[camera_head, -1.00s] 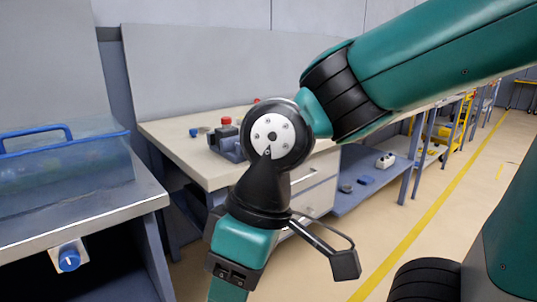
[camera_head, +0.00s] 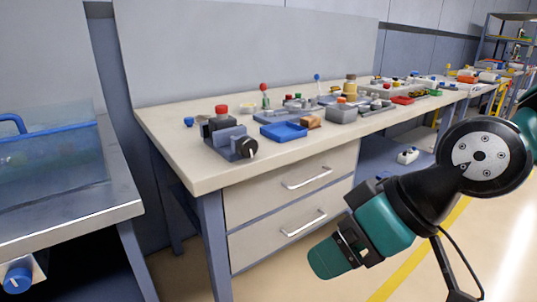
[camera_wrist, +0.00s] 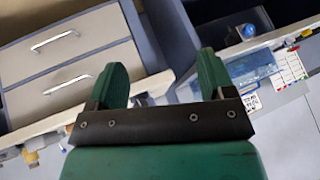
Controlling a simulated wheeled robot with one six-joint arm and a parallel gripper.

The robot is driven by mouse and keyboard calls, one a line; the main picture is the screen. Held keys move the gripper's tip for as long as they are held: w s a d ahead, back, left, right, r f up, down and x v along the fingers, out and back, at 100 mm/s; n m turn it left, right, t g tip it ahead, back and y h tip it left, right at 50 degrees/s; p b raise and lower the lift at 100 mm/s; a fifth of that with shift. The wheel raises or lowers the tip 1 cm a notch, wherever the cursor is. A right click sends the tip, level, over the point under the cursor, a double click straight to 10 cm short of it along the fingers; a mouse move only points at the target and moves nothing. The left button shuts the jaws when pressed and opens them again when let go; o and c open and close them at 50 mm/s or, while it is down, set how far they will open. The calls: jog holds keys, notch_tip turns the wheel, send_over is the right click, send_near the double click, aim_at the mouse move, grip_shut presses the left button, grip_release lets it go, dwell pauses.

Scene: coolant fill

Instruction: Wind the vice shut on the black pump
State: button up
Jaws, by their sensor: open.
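The grey-blue vice (camera_head: 226,141) stands on the near left end of the pale workbench. A black round knob (camera_head: 244,149) is on its front right side. The black pump (camera_head: 212,126), with a red cap (camera_head: 221,111) on top, appears to sit in or right behind the vice; whether the jaws touch it is too small to tell. My gripper is open and empty in the wrist view (camera_wrist: 161,80), its two green fingers spread apart. In the head view my arm's lower end hangs in front of the bench drawers, right of the vice and below the benchtop, well apart from it.
On the workbench (camera_head: 172,157), a blue tray (camera_head: 284,131) lies right of the vice, with several small parts and bins beyond. A small blue item (camera_head: 188,121) is left of it. Drawers (camera_head: 306,177) face me. A metal table (camera_head: 85,205) with a clear tank stands left.

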jog(key=w+a+f+t+y+b, duration=0.2)
jog(key=w+a+t+y, duration=0.15)
jog(key=w, duration=0.35)
jog(key=m+t+b, duration=0.1)
jog(key=t+b, duration=0.2)
jog(key=t, duration=0.6)
send_near(250, 151)
jog(key=p+x, duration=0.5)
jog(key=x, duration=0.5)
jog(key=shift+w+p, duration=0.2)
jog(key=shift+p, duration=0.1)
jog(key=c, duration=0.9)
jog(key=shift+m, duration=0.7)
jog(key=shift+c, duration=0.2)
